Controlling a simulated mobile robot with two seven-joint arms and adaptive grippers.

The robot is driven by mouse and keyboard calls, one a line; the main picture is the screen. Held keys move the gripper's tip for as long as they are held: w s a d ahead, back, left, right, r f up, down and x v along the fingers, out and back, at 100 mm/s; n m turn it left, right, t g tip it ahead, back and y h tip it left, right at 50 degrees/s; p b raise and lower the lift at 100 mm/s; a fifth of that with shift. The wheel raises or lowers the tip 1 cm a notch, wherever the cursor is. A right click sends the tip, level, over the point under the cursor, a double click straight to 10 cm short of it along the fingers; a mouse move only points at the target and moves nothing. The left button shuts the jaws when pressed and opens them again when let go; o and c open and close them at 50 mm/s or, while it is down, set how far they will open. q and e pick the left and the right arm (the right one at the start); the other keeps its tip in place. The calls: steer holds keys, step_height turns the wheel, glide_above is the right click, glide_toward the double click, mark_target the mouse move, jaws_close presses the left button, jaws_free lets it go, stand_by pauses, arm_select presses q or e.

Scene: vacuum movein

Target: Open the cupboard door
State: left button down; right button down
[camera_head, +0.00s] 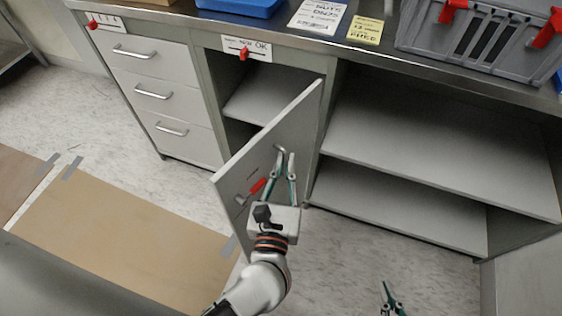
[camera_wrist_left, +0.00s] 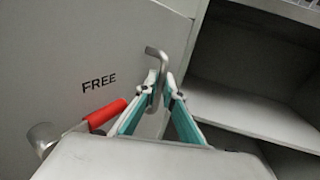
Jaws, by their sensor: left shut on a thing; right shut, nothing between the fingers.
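The grey cupboard door (camera_head: 285,140) stands swung well out from the cabinet, and shelf space shows behind it. My left gripper (camera_head: 286,156) is shut on the door's metal handle (camera_head: 279,149). In the left wrist view the bent handle (camera_wrist_left: 155,62) sits between the fingertips of the left gripper (camera_wrist_left: 160,84). A red-gripped latch (camera_head: 256,187) is on the door below the handle; it also shows in the left wrist view (camera_wrist_left: 105,114), near the word FREE. My right gripper (camera_head: 388,290) is shut and empty, low at the right over the floor.
A drawer unit (camera_head: 160,90) stands left of the cupboard, and open shelves (camera_head: 430,140) are at the right. A grey case (camera_head: 480,40) with red latches and a blue tray (camera_head: 240,6) are on the worktop. Cardboard (camera_head: 120,235) lies taped on the floor.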

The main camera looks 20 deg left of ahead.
arm_select(q)
steer(key=shift+w+d+r, duration=0.15)
steer(key=shift+d+r, duration=0.1)
steer(key=shift+r, duration=0.05)
steer(key=c, duration=2.2)
jaws_free()
steer(key=shift+w, duration=0.1)
steer(key=shift+o, duration=0.2)
steer(key=shift+f, duration=0.25)
steer(key=shift+s, duration=0.25)
steer(key=s+d, duration=0.1)
steer(key=s, duration=1)
steer(key=shift+s+d, duration=0.3)
steer(key=shift+d, duration=0.05)
